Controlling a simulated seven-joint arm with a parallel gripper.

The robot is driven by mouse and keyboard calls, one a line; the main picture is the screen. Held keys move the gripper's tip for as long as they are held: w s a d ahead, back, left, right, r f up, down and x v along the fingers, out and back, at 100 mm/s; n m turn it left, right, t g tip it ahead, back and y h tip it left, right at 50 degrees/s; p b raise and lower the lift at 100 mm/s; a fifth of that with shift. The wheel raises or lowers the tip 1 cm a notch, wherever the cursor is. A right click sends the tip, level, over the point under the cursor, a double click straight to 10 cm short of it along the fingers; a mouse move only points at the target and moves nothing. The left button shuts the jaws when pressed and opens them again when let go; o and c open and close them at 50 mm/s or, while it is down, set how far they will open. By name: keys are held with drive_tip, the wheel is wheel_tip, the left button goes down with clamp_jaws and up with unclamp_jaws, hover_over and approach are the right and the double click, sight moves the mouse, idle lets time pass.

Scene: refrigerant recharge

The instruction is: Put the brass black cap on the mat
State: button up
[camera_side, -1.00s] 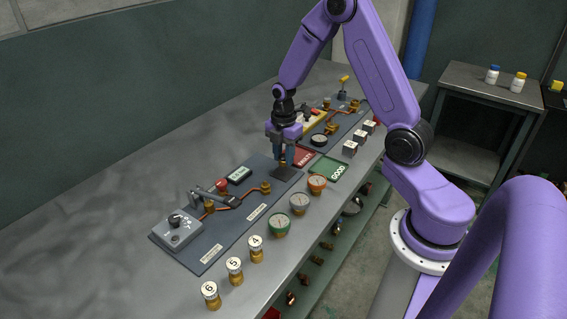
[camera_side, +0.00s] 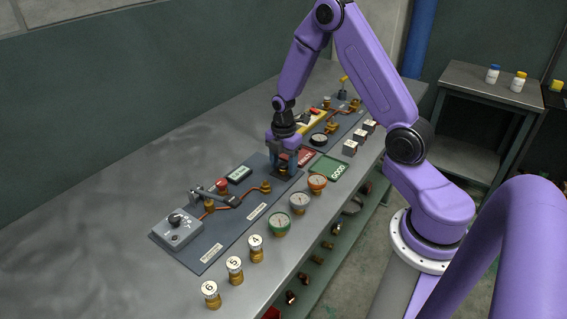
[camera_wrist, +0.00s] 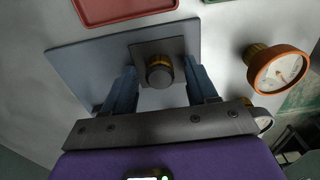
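The brass black cap (camera_wrist: 159,72), a short round piece with a dark top and brass sides, stands on a small dark square pad (camera_wrist: 143,50) at the corner of the blue-grey board. My gripper (camera_wrist: 161,92) is open in the wrist view, one finger on each side of the cap with visible gaps. In the side view my gripper (camera_side: 285,172) is low over that pad (camera_side: 293,177) and its fingers hide most of the cap. A red mat (camera_side: 305,156) and a green mat lettered GOOD (camera_side: 328,168) lie just beyond; the red mat (camera_wrist: 140,8) also shows in the wrist view.
An orange-rimmed gauge (camera_side: 317,182) stands close by; it is right of my fingers in the wrist view (camera_wrist: 277,72). More gauges and numbered brass cylinders (camera_side: 235,268) line the front edge. A valve and pipe (camera_side: 230,203) sit on the board. The bench's left side is clear.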

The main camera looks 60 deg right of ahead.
sight(283, 164)
drive_tip(key=shift+r, duration=0.1)
wheel_tip(283, 164, up, 11)
drive_tip(key=s+a+r+m, duration=0.1)
drive_tip(key=s+a+r, duration=0.25)
drive_tip(key=a, duration=0.45)
drive_tip(key=s+a+r+m, duration=0.1)
drive_tip(key=s+a, duration=0.3)
drive_tip(key=s, duration=0.8)
drive_tip(key=s+a+r+m, duration=0.1)
drive_tip(key=s+a+m, duration=0.2)
drive_tip(key=s, duration=0.8)
drive_tip(key=shift+s+a+r, duration=0.35)
drive_tip(key=shift+a+r, duration=0.05)
drive_tip(key=shift+a, duration=0.5)
